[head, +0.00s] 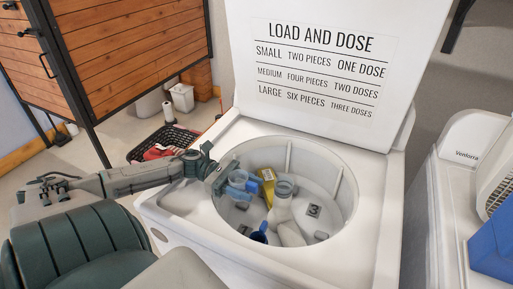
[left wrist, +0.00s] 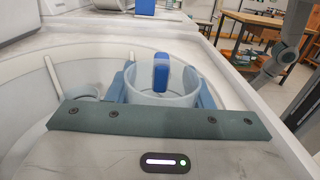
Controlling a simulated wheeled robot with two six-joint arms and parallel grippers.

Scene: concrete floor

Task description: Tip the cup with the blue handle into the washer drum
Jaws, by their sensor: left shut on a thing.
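The washer drum (head: 336,190) is open at the top of a white machine. My left gripper (head: 226,178) is shut on a translucent cup with a blue handle (head: 239,179), at the left side of the drum mouth. In the left wrist view the cup (left wrist: 178,100) shows its clear round rim and upright blue handle, between the blue pads of my left gripper (left wrist: 163,92). The cup looks roughly upright; its contents cannot be made out. My right gripper does not show.
In the drum are a yellow container (head: 267,184), a pale translucent bottle (head: 281,205) and a dark blue item (head: 260,234). The raised lid (head: 320,110) stands behind. A second white machine (head: 452,190) with a blue box (head: 492,246) is at right. A black basket (head: 164,141) lies beyond.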

